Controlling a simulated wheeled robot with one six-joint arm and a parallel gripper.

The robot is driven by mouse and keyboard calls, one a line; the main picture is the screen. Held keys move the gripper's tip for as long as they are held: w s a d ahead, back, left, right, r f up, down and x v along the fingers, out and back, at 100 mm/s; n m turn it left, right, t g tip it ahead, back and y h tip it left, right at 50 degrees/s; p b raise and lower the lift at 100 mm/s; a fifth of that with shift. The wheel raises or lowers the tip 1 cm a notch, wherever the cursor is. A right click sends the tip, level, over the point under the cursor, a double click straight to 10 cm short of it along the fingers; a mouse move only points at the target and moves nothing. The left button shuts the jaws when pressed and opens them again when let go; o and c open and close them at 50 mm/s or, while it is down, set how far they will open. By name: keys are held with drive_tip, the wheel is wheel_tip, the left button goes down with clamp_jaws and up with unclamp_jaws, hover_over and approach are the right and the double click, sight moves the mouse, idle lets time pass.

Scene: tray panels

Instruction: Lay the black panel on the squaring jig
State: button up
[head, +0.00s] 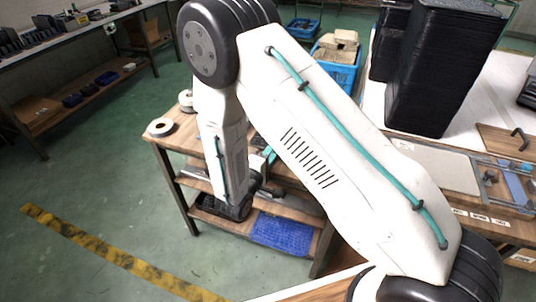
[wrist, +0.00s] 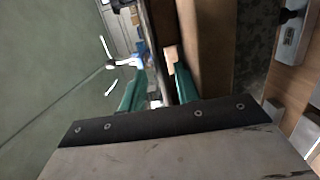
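Tall stacks of black panels or trays (head: 440,65) stand on the white bench at the upper right of the head view. I cannot single out one black panel. A fixture with metal and blue parts (head: 512,185) lies at the right edge of that view and may be the squaring jig; I cannot be sure. My gripper is mostly hidden behind my arm in the head view. In the wrist view the green fingers of my gripper (wrist: 160,75) stand apart, with no panel visible between them. A wooden edge and dark strip lie beyond them.
A blue crate (head: 338,72) of blocks stands behind. Green floor at left is open, crossed by a yellow-black strip (head: 110,255).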

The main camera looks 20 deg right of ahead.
drive_tip(key=shift+s+a, duration=0.2)
drive_tip(key=shift+a, duration=0.1)
drive_tip(key=v, duration=0.7)
drive_tip(key=shift+s, duration=0.1)
